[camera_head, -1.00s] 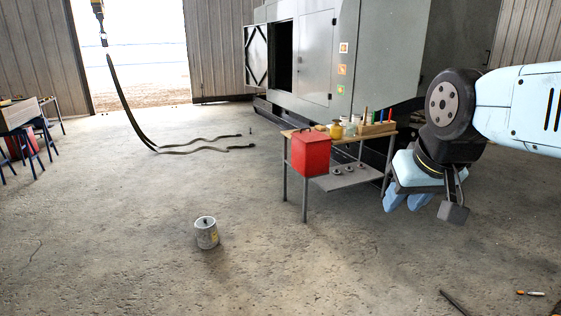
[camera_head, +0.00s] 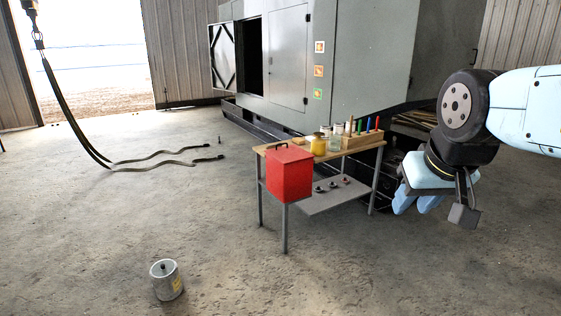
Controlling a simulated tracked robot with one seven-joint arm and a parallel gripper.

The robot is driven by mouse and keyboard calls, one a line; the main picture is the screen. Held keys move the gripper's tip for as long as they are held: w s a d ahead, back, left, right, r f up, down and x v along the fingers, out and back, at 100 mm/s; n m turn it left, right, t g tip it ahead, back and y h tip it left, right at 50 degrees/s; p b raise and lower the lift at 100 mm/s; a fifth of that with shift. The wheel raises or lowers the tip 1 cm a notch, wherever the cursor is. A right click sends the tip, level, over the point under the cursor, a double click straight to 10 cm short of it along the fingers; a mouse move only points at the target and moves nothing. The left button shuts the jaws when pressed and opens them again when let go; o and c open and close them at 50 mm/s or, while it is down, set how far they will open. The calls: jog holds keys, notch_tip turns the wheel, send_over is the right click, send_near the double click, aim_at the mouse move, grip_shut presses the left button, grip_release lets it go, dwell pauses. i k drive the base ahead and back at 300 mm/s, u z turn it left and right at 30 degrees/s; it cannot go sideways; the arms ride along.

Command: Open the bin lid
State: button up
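A red bin (camera_head: 290,178) sits at the left front corner of a small workbench. My gripper (camera_head: 417,203) hangs at the right of the picture, to the right of the bench and well apart from the bin. Its light blue fingers point down. They are seen from the side and overlap, so their opening is hard to judge. Nothing shows held in them.
The workbench (camera_head: 272,149) also bears a yellow jar (camera_head: 318,146) and a wooden block with coloured tools (camera_head: 362,139). A metal can (camera_head: 166,280) stands on the floor at lower left. Dark straps (camera_head: 75,125) hang at left. A large grey enclosure (camera_head: 375,60) stands behind.

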aim_at(292, 153)
jog(key=u, duration=0.05)
jog(key=i, duration=2.5)
jog(key=u, duration=0.4)
jog(key=i, duration=1.35)
jog(key=u, duration=0.2)
